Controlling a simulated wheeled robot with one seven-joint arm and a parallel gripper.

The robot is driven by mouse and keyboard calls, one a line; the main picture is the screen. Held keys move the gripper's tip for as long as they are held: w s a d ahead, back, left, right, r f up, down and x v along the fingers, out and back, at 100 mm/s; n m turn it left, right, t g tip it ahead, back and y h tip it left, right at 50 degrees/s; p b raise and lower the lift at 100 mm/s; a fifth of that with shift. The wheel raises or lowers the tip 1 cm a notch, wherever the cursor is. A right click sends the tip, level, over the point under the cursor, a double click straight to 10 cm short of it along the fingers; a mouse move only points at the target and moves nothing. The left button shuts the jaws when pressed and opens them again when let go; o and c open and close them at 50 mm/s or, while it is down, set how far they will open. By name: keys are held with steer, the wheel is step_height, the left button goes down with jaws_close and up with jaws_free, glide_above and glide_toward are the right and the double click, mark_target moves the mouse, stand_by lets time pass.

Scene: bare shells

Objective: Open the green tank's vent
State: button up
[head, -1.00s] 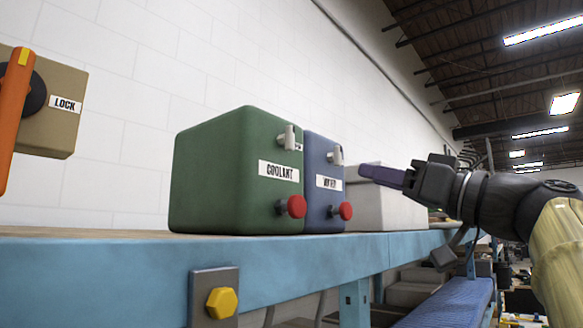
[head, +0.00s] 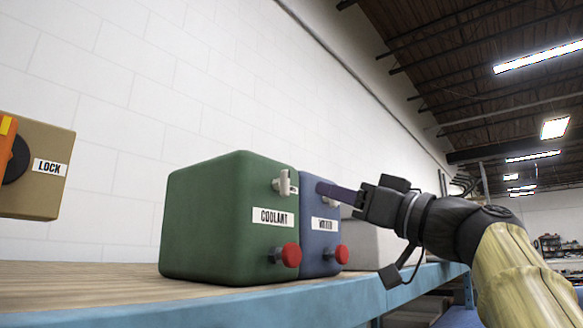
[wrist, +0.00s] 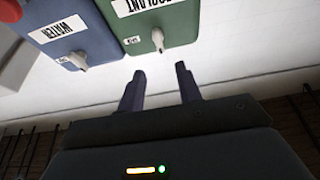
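The green tank (head: 215,220), labelled COOLANT, stands on the shelf. Its pale vent lever (head: 284,183) is at the upper front and a red knob (head: 291,255) is below. My gripper (head: 322,188) is right of that lever, apart from it, overlapping the blue tank's upper front in the head view. In the wrist view the picture is turned over. My gripper (wrist: 162,86) has its two dark fingers spread with nothing between them. The green tank's vent lever (wrist: 157,40) lies just beyond the fingertips, roughly between them. Whether the vent is open I cannot tell.
The blue tank (head: 319,235), labelled WATER, stands against the green one; its vent lever (wrist: 79,61) shows in the wrist view. A grey box (head: 375,247) stands behind, partly hidden by my arm. A tan LOCK box (head: 45,195) with an orange handle is at left.

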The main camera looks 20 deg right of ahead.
mark_target(289, 178)
steer(key=p+x, duration=0.5)
steer(key=x, duration=0.4)
steer(key=shift+w+a+r, duration=0.1)
steer(key=shift+w+r, duration=0.05)
steer(key=shift+r, duration=0.1)
steer(key=shift+w+a+p, duration=0.35)
steer(key=shift+w+p, duration=0.05)
steer(key=shift+w, duration=0.05)
jaws_close()
